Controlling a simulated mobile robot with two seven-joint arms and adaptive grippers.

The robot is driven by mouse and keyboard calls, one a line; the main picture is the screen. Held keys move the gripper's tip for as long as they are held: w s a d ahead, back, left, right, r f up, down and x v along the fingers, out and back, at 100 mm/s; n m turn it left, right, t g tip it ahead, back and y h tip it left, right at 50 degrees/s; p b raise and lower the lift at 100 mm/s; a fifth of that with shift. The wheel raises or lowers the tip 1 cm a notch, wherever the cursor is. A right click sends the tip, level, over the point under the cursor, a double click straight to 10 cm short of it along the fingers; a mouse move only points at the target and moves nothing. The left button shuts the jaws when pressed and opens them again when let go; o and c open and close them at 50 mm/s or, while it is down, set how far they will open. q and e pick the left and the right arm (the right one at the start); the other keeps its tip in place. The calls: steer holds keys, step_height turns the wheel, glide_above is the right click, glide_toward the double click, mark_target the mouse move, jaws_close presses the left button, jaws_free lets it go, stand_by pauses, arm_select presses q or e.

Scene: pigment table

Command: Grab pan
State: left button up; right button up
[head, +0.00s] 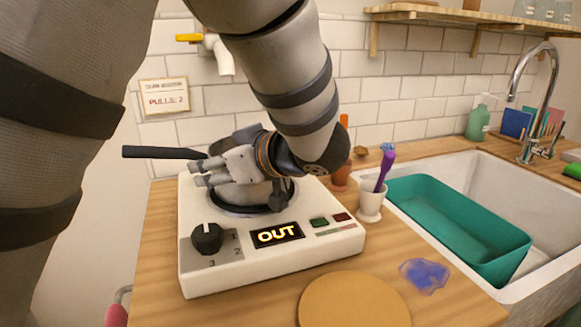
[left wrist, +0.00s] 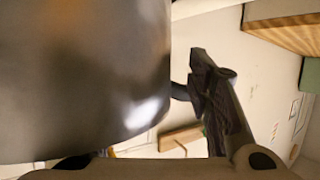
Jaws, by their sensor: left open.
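The pan sits on the round burner of a white hot plate (head: 290,258) in the head view. Its dark handle (head: 155,152) points left. Its metal body (head: 238,198) is largely hidden behind my left gripper (head: 203,172). My left gripper is open, over the pan, with its fingers pointing left towards the handle's base. In the left wrist view the pan's shiny metal side (left wrist: 85,80) fills the left, with a dark finger (left wrist: 215,105) to its right. I cannot tell whether the finger touches the pan. My right gripper is not in view.
The hot plate's display (head: 277,234) reads "OUT", with a black knob (head: 207,238) beside it. A white cup (head: 370,205) holds a purple tool. A teal tub (head: 455,228) sits in the sink. A round wooden board (head: 354,300) and a blue stain (head: 425,275) are in front.

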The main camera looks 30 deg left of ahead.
arm_select(q)
jaws_close()
steer(key=shift+r, duration=0.25)
